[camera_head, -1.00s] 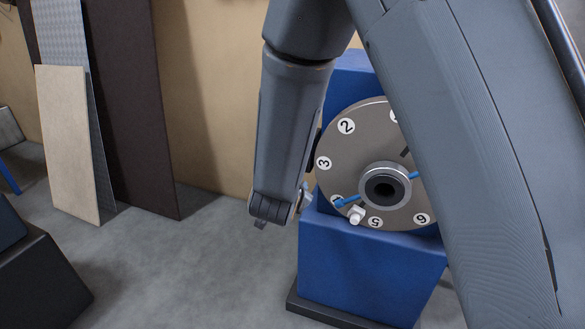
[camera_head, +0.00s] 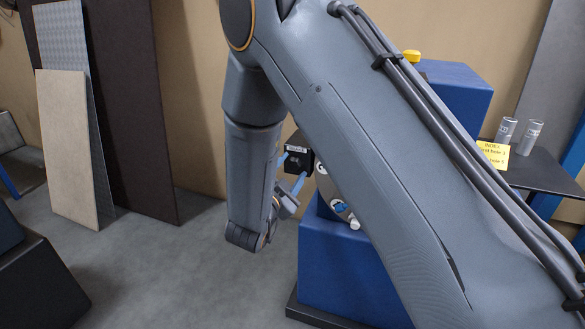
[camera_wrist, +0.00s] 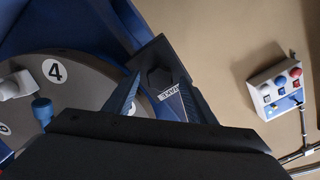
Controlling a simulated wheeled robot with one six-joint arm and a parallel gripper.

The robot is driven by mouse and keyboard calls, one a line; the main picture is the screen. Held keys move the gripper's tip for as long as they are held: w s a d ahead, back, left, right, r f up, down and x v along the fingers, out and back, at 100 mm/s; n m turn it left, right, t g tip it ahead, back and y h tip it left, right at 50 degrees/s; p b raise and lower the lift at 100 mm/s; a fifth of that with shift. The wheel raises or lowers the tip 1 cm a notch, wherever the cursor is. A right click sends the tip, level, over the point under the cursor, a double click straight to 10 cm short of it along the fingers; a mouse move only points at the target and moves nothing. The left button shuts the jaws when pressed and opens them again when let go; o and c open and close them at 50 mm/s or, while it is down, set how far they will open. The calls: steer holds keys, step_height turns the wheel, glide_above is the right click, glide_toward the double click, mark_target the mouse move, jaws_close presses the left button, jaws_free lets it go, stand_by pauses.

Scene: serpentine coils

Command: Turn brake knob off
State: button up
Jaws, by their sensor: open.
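A black brake box (camera_head: 297,158) with a small white label is on the left side of the blue machine in the head view. In the wrist view the box (camera_wrist: 195,98) has a dark, faceted brake knob (camera_wrist: 160,78) on its face and a label that seems to read BRAKE. My gripper (camera_head: 291,172) is open, its blue fingers pointing at the box. In the wrist view my gripper (camera_wrist: 159,85) has one finger on either side of the knob, with nothing held. I cannot tell whether the fingers touch the knob. My arm hides much of the machine.
A numbered grey disc (camera_wrist: 95,82) with a blue peg and a white fitting is close at left in the wrist view. The blue machine base (camera_head: 335,262) stands below. A control box (camera_wrist: 278,85) with red and blue buttons is at right. Panels (camera_head: 68,150) lean on the wall.

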steer(key=shift+w+d, duration=0.15)
steer(key=shift+w, duration=0.3)
steer(key=shift+c, duration=0.4)
steer(key=c, duration=1)
steer(key=shift+o, duration=0.2)
